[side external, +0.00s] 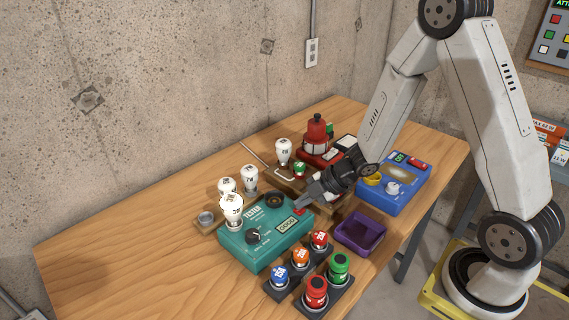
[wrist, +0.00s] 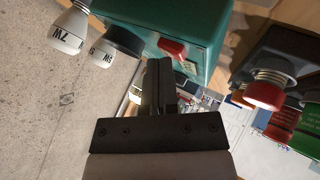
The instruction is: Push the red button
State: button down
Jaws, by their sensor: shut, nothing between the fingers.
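The teal tester box (side external: 262,236) stands on the wooden table, with a dark knob and a small display on top. A small red button or switch (side external: 300,211) sits at its right end; in the wrist view the same red part (wrist: 171,47) sticks out from the teal box (wrist: 190,22). My gripper (side external: 303,202) is shut and empty, with its tips right by this red part. In the wrist view the closed fingertips (wrist: 160,65) are just below it; I cannot tell whether they touch. The fingers partly hide the red part in the side view.
Several coloured bulbs stand in dark holders (side external: 310,285) in front of the box. A purple tray (side external: 360,233) is to its right. White bulbs (side external: 250,179) stand behind. A blue box (side external: 398,190) and a red device (side external: 318,142) stand farther back. The table's left part is bare.

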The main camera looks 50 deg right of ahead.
dwell(0.7)
jog(key=shift+r, duration=0.8)
jog(key=shift+r, duration=2.5)
jog(key=d+m+t+h, duration=0.1)
jog(key=m+h, duration=0.1)
jog(key=m, duration=0.1)
jog(key=m+g+h, duration=0.2)
jog(key=m+h, duration=0.3)
jog(key=m, duration=0.5)
send_near(303, 208)
jog(key=d+r, duration=0.1)
jog(key=d, duration=0.2)
jog(key=s+a+m+g, duration=0.2)
jog(key=s+m+g, duration=0.1)
jog(key=s, duration=0.3)
jog(key=shift+s+a+f+m+y, duration=0.15)
jog(key=shift+s+a+m+y, duration=0.2)
jog(key=shift+m, duration=0.35)
